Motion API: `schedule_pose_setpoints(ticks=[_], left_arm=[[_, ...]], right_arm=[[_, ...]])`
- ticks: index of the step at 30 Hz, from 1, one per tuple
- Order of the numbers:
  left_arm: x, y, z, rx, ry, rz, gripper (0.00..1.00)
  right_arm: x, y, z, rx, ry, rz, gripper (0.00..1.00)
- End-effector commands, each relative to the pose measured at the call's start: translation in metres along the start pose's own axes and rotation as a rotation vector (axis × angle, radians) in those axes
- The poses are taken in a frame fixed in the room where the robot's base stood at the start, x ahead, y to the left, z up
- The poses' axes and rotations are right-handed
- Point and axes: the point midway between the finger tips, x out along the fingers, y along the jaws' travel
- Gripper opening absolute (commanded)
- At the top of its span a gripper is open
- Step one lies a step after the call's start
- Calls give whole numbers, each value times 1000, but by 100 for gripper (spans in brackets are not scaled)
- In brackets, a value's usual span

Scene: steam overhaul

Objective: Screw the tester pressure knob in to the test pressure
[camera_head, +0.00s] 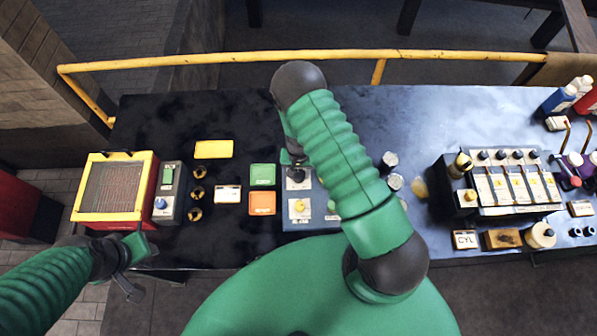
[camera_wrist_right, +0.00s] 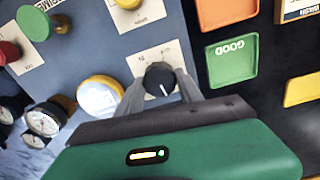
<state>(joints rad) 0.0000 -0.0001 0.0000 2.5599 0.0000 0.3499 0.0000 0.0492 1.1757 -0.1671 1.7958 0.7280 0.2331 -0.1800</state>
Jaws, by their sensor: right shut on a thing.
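The tester (camera_head: 322,222) is a blue-grey panel at mid-table, partly hidden by my right arm in the head view. In the right wrist view a black knob with a white pointer line (camera_wrist_right: 160,79) stands on a white label plate (camera_wrist_right: 149,58), whose print I cannot read fully. My right gripper (camera_wrist_right: 161,86) is shut on this knob, one finger on each side. In the head view my right gripper (camera_head: 294,163) is over the upper left of the tester, mostly behind the arm. My left gripper (camera_head: 128,284) hangs by the table's front left edge, away from the tester.
Beside the held knob are a round yellow-rimmed part (camera_wrist_right: 101,96), a green knob (camera_wrist_right: 34,23) and gauges (camera_wrist_right: 42,122). A green GOOD tray (camera_head: 262,175) and an orange tray (camera_head: 262,203) lie left of the tester. A yellow rail (camera_head: 215,60) runs behind the table.

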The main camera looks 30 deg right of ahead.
Motion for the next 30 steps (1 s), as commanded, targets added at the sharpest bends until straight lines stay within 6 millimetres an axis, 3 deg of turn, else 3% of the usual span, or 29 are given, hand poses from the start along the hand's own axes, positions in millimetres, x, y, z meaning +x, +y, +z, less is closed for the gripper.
schedule_pose_setpoints(ticks=[1, 8, 9, 14, 24, 30], left_arm=[[7, 0, 2, 0, 0, 0, 36], [5, 0, 1, 0, 0, 0, 36], [5, 0, 1, 0, 0, 0, 36], [5, 0, 1, 0, 0, 0, 36], [6, 0, 2, 0, 0, 0, 36], [17, 0, 4, 0, 0, 0, 36]], right_arm=[[3, -1, -1, 19, 3, -2, 3], [0, 0, -1, 33, 2, -1, 3], [0, 0, -1, 33, 2, -1, 46], [0, 0, -1, 32, 2, -1, 65], [-4, 0, -1, 32, 3, -1, 65], [-41, -2, -3, 31, 7, -3, 65]])
